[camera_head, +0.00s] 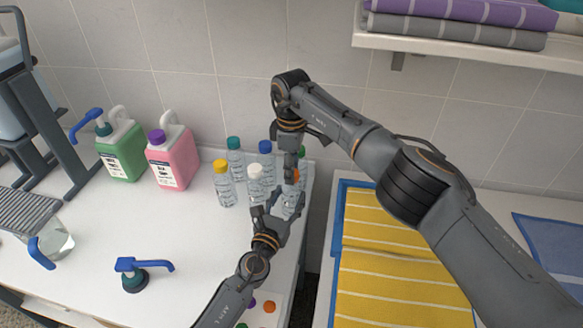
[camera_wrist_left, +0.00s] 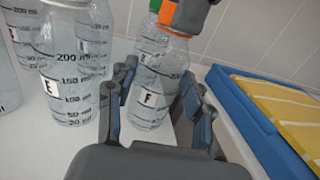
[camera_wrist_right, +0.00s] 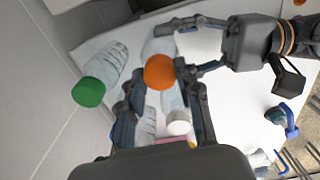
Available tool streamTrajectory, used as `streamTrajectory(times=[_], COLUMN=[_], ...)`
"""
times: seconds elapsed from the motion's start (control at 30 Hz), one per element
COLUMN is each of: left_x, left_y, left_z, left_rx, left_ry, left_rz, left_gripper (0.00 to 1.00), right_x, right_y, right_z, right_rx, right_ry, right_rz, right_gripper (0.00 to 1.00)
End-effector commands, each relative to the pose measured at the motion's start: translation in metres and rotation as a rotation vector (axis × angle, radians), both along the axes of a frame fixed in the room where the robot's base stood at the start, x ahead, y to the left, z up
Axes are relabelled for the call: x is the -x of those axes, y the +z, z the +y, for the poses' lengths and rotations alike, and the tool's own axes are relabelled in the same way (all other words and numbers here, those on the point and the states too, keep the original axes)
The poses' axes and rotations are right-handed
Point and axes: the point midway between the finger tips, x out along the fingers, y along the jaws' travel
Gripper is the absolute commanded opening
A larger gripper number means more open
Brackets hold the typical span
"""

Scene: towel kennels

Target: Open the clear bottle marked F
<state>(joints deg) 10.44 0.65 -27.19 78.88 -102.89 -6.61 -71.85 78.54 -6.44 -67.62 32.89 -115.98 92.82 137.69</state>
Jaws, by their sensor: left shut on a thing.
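The clear bottle marked F (camera_wrist_left: 150,95) stands upright on the white counter with an orange cap (camera_wrist_right: 160,72) on it. In the head view the bottle (camera_head: 291,205) is partly hidden by my grippers. My left gripper (camera_head: 282,200) is shut on the bottle's body, one finger on each side in the left wrist view (camera_wrist_left: 152,92). My right gripper (camera_wrist_right: 158,80) points down from above with its fingers spread to either side of the orange cap. It looks open, with small gaps beside the cap. A right fingertip hides part of the cap in the left wrist view.
Bottle E (camera_wrist_left: 72,70) stands close beside F. Bottles with yellow (camera_head: 221,166), white (camera_head: 255,170), teal (camera_head: 233,143), blue (camera_head: 265,147) and green (camera_wrist_right: 88,92) caps crowd around. Green (camera_head: 122,155) and pink (camera_head: 172,160) jugs stand left. The counter edge is close on the right.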

Motion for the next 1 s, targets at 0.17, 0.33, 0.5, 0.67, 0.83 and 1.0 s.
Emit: streamTrajectory(times=[0.17, 0.33, 0.5, 0.67, 0.83, 1.0], left_x=[0.0003, 0.0003, 0.0004, 0.0004, 0.0004, 0.0005], left_y=[-0.0007, -0.0006, -0.0007, -0.0006, -0.0007, -0.0007], left_z=[0.0, 0.0, -0.0001, -0.0002, -0.0003, -0.0003], left_rx=[-0.001, -0.001, -0.001, -0.001, -0.001, -0.001], left_ry=[0.0, 0.0, 0.0, -0.001, -0.001, -0.001], left_rz=[0.001, 0.001, 0.001, 0.001, 0.001, 0.001], left_gripper=[0.0, 0.0, 0.0, 0.0, 0.0, 0.0], right_x=[-0.0004, -0.0008, -0.0013, -0.0009, -0.0013, -0.0008], right_y=[0.0003, 0.0008, 0.0014, 0.0014, 0.0019, 0.0018], right_z=[-0.0001, -0.0006, -0.0008, -0.0009, -0.0008, -0.0006], right_rx=[0.0, 0.001, 0.003, 0.003, 0.004, 0.003], right_ry=[0.0, 0.113, 0.456, 0.809, 1.183, 1.555], right_rz=[-0.001, -0.003, -0.005, -0.004, -0.006, -0.004], right_gripper=[0.0, 0.0, 0.0, 0.0, 0.0, 0.0])
